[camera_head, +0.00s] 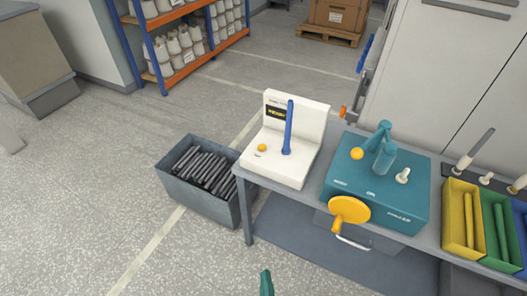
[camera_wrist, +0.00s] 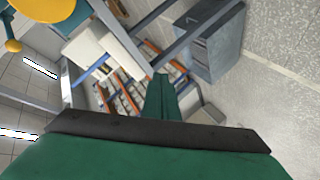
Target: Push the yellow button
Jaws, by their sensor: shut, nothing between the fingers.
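A small round yellow button (camera_head: 262,147) sits on the base of a white device (camera_head: 273,166), left of its upright blue post (camera_head: 288,128). Another yellow ball (camera_head: 356,153) is on the teal machine (camera_head: 352,183) to the right; whether it is a knob or a button I cannot tell. My gripper (camera_head: 266,283) shows only as a green tip at the bottom edge, low in front of the bench and well apart from the button. In the wrist view my gripper (camera_wrist: 162,97) is shut and empty, with the white device (camera_wrist: 104,48) beyond it.
A yellow handwheel (camera_head: 349,210) sticks out from the teal machine's front. A grey bin of dark rods (camera_head: 208,207) stands left of the bench (camera_head: 300,199). Yellow and green trays (camera_head: 459,232) are at the right.

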